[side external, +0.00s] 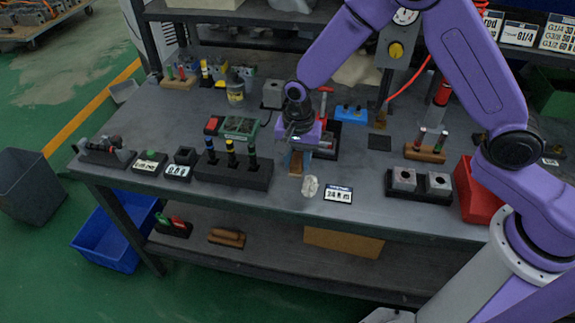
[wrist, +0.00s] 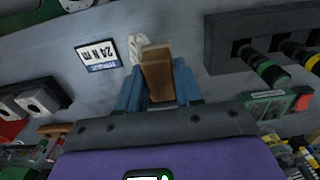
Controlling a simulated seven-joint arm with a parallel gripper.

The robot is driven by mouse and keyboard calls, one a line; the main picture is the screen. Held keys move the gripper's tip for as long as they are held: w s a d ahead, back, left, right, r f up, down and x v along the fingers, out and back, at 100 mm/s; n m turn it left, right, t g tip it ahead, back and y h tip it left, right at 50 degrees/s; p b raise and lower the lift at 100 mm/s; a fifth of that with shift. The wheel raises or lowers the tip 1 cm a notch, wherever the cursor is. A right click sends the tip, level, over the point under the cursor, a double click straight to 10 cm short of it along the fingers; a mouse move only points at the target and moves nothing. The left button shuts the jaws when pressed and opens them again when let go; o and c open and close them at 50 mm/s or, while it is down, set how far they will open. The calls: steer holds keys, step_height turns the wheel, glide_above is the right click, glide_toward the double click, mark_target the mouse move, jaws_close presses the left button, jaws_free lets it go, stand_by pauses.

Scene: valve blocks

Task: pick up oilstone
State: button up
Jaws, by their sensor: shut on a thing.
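The oilstone, a small brown block (side external: 295,168), is between the fingers of my gripper (side external: 299,158) near the front middle of the bench. In the wrist view the block (wrist: 157,72) is clamped between the two blue fingers of my gripper (wrist: 158,86), and its end sticks out past the fingertips. My gripper is shut on it and points down. Whether the block's lower end touches the bench top is hard to tell.
A crumpled white rag (side external: 310,187) and a "24 N m" sign (side external: 338,194) lie just in front. A black rack of screwdrivers (side external: 232,170) stands to the left. Black holders with metal blocks (side external: 404,179) and a red bin (side external: 474,195) are at the right.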

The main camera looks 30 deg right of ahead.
steer(key=s+d+r, duration=0.4)
steer(key=s+r, duration=0.2)
steer(key=s, duration=0.3)
steer(key=shift+s+d, duration=0.25)
steer(key=shift+s, duration=0.15)
